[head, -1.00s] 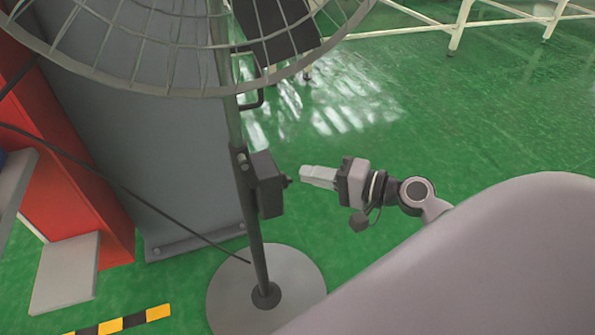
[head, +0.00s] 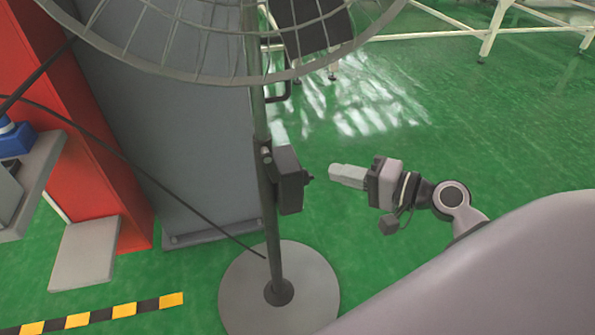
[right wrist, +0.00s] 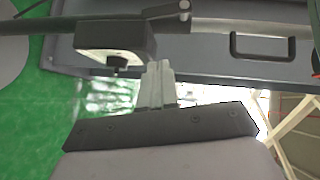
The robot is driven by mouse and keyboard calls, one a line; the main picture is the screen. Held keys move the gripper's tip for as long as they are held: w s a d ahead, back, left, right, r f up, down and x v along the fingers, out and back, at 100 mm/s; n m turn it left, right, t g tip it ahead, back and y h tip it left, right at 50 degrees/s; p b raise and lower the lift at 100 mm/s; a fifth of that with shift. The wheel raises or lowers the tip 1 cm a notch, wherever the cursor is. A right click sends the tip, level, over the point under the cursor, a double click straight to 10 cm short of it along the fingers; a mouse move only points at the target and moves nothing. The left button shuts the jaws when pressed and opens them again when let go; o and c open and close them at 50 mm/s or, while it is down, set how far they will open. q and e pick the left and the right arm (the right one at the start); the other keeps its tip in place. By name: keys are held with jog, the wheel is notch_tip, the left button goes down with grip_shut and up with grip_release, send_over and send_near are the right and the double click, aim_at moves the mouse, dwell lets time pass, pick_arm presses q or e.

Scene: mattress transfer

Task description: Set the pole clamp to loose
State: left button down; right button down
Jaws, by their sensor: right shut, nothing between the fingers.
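A dark box-shaped clamp (head: 288,180) sits on the upright pole (head: 270,215) of a stand fan, with a small knob (head: 308,178) on its right side. My right gripper (head: 333,172) is shut and empty, its fingertips a short way right of the knob and apart from it. In the right wrist view the closed fingers (right wrist: 158,68) point up beside the clamp (right wrist: 118,42), whose knob (right wrist: 117,61) is left of the fingertips. My left gripper is in neither view.
The fan's wire cage (head: 220,50) hangs above the clamp. The round base (head: 245,310) stands on the green floor. A grey panel (head: 165,120) and a red cabinet (head: 60,130) stand to the left. A black cable (head: 150,180) runs to the pole.

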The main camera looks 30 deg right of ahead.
aim_at(295, 174)
jog(key=x, duration=0.2)
jog(key=a+x, duration=0.1)
jog(key=x, duration=0.2)
jog(key=s+x, duration=0.1)
jog(key=x, duration=0.2)
jog(key=shift+w+a+f, duration=0.2)
jog(key=shift+a, duration=0.3)
jog(key=shift+w+a+f, duration=0.1)
jog(key=shift+a+f, duration=0.05)
jog(key=shift+a, duration=0.35)
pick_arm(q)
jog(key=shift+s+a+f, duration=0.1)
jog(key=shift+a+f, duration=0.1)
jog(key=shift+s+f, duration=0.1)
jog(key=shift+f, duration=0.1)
